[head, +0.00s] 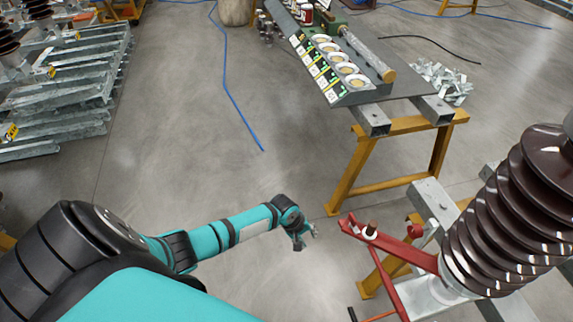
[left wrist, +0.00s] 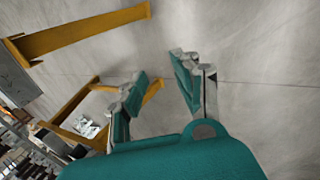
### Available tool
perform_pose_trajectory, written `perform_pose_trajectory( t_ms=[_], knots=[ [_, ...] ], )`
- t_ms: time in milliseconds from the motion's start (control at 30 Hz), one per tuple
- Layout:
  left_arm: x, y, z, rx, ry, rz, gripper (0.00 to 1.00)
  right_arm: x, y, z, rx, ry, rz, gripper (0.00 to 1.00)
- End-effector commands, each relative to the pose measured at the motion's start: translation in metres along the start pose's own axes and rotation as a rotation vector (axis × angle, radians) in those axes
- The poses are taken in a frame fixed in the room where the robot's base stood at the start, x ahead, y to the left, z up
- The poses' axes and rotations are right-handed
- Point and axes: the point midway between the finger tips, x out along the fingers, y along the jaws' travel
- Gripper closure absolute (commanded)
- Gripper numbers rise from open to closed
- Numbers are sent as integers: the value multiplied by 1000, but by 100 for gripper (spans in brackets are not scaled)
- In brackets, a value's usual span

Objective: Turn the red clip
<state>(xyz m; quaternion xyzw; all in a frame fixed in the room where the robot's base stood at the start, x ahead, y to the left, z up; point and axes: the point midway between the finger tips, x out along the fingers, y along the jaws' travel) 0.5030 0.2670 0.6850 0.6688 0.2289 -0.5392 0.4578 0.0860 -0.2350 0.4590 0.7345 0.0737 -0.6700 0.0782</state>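The red clip (head: 402,250) is a flat red bar beside the brown ribbed insulator (head: 510,215), at the lower right of the head view. A dark upright pin stands near its left end. My left gripper (head: 308,238) is to the left of that end, apart from it. In the left wrist view its two fingers (left wrist: 160,77) are spread, with only floor and part of a yellow stand between them. The clip is not seen in the left wrist view. My right gripper is not in view.
A yellow trestle (head: 352,178) carries a grey bench (head: 395,90) with a row of round cups behind the clip. Steel bars (head: 70,85) are stacked at the left. A blue cable (head: 233,100) lies on the floor. Bare floor surrounds my left gripper.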

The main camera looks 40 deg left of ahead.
Motion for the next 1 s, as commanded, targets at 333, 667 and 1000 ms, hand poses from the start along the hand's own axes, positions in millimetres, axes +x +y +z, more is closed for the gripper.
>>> perform_pose_trajectory(
  t_ms=[333, 667, 1000],
  knots=[
    [45, -56, 12, 145, 35, -38, 69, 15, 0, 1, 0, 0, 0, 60],
    [76, -103, 27, 277, 56, -75, 69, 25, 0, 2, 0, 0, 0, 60],
    [85, -121, 33, 330, 62, -90, 69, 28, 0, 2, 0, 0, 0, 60]
  ],
)
